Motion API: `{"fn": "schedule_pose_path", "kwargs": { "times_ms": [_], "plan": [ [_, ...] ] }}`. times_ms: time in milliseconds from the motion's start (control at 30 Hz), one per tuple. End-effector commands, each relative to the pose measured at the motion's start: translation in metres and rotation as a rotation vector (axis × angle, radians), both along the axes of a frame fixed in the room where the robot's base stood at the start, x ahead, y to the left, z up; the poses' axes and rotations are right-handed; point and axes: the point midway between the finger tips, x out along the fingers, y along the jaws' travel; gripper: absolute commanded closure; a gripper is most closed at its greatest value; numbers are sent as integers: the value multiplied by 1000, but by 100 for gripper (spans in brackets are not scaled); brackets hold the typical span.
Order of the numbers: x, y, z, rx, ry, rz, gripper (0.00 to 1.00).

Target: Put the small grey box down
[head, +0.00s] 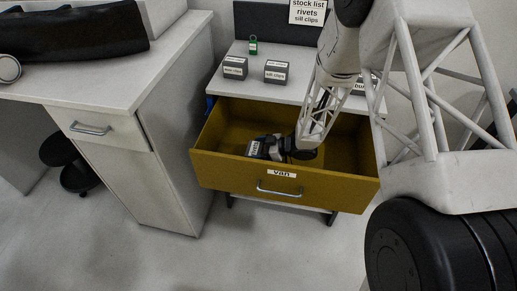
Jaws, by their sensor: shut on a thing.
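The small grey box (254,149), with a white label that seems to read "rivets", is inside the open yellow drawer (220,172) marked "van". My gripper (265,148) reaches down into the drawer from the right and is shut on this box. The box looks low in the drawer, near its front wall. I cannot tell whether its underside touches the drawer floor. The fingers partly hide the box's right side.
Two grey labelled boxes, one on the left (235,67) and one marked "sill clips" (276,71), stand on the white cabinet top (250,88) with a green padlock-like item (253,45). Another labelled box is partly behind my arm. A white desk (100,85) stands left. The drawer's left part is clear.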

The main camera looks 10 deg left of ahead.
Motion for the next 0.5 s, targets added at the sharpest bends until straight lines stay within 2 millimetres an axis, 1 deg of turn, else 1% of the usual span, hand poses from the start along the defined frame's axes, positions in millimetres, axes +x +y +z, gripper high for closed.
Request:
{"fn": "schedule_pose_path", "kwargs": {
  "times_ms": [133, 167, 200, 500],
  "plan": [
    [0, 0, 0, 0, 0, 0, 38],
    [0, 0, 0, 0, 0, 0, 5],
    [0, 0, 0, 0, 0, 0, 0],
    [0, 0, 0, 0, 0, 0, 0]
  ]
}}
